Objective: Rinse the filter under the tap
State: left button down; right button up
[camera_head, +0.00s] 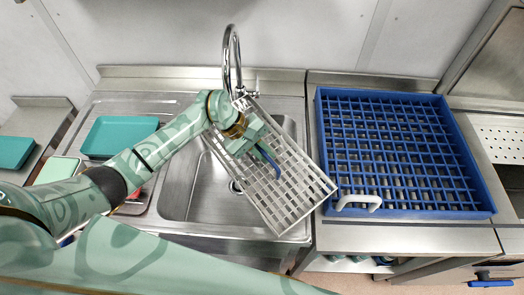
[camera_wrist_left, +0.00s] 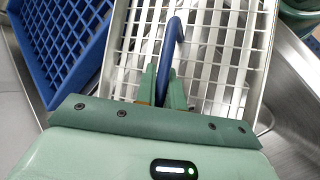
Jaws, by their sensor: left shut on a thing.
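The filter (camera_head: 292,188) is a pale metal grid in a rectangular frame, held tilted over the right part of the sink (camera_head: 196,206). My left gripper (camera_head: 262,150) is shut on its blue handle (camera_head: 271,165). In the left wrist view, the green fingers (camera_wrist_left: 163,88) close around the blue handle (camera_wrist_left: 172,45), with the filter's grid (camera_wrist_left: 222,45) behind. The chrome tap (camera_head: 228,48) arches at the back of the sink, close to the filter's upper end. I see no running water. My right gripper is not in view.
A blue gridded rack (camera_head: 484,203) stands on the counter right of the sink, with a white handle (camera_head: 358,200) at its front. Teal trays (camera_head: 117,135) (camera_head: 14,152) lie to the left. A perforated metal surface (camera_head: 503,143) is at the far right.

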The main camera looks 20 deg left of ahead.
pick_arm(q)
jog(key=p, duration=0.3)
send_over(264, 187)
jog(key=w, duration=0.2)
jog(key=shift+s+a+r, duration=0.1)
jog(key=shift+s+a, duration=0.05)
jog(key=shift+s, duration=0.6)
dwell(0.5)
jog(key=shift+s+r+p, duration=0.2)
jog(key=shift+r+p, duration=0.1)
jog(key=shift+p, duration=0.25)
jog(key=s+r+p, duration=0.1)
jog(key=s+d+r+p, duration=0.1)
jog(key=s+p, duration=0.1)
jog(key=shift+r, duration=0.35)
jog(key=shift+s+d+r+p, duration=0.2)
jog(key=shift+s+r+p, duration=0.15)
jog(key=shift+s+p, duration=0.4)
